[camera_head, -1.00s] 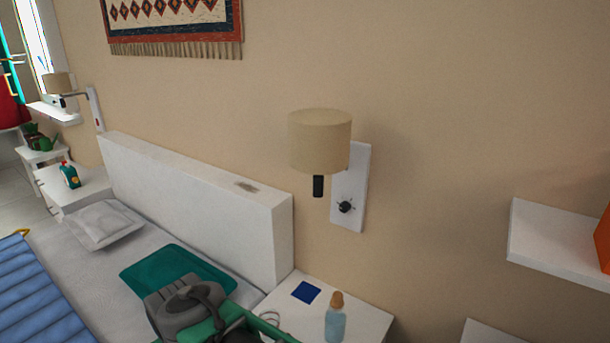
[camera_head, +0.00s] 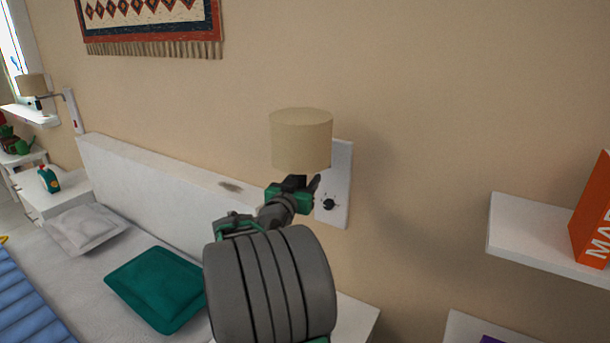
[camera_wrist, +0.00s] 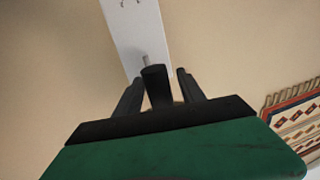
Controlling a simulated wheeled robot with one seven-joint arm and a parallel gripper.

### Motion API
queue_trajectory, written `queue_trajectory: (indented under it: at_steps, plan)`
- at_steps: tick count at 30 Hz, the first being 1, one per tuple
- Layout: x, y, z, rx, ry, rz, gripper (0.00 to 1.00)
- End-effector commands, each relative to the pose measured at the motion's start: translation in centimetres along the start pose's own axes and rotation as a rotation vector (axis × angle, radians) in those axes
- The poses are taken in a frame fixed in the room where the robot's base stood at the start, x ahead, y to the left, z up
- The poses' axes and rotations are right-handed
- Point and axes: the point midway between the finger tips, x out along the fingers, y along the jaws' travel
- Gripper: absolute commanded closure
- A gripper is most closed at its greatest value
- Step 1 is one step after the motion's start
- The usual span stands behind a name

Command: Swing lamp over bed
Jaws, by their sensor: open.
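The near wall lamp has a beige drum shade (camera_head: 300,140) beside its white wall plate (camera_head: 340,180), with a dark knob (camera_head: 329,204) low on the plate. My gripper (camera_head: 308,184) is raised just under the shade, in front of the plate. In the wrist view my gripper (camera_wrist: 159,88) is open. A dark upright piece (camera_wrist: 156,86), seemingly the lamp's handle, stands between its fingers; contact cannot be told. The wall plate also shows beyond it (camera_wrist: 134,35). The bed (camera_head: 98,262) with a teal pillow (camera_head: 157,288) lies to the left. My arm hides the lamp's lower part.
The white headboard (camera_head: 150,175) runs along the wall. A second lamp (camera_head: 32,86) is at far left. A white shelf (camera_head: 535,235) with an orange book (camera_head: 592,220) juts out at right. My arm mostly covers the near nightstand (camera_head: 356,318).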

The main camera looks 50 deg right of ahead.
Motion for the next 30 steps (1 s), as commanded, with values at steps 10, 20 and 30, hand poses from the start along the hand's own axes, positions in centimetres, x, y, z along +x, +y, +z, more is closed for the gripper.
queue_trajectory:
  at_steps: [10, 20, 30]
  plan:
    - [0.77, -0.03, 0.03, 0.0, 0.0, -0.001, 0.55]
    - [0.74, -0.04, 0.04, 0.0, -0.001, -0.001, 0.82]
    - [0.73, -0.05, 0.05, -0.001, -0.001, -0.001, 1.0]
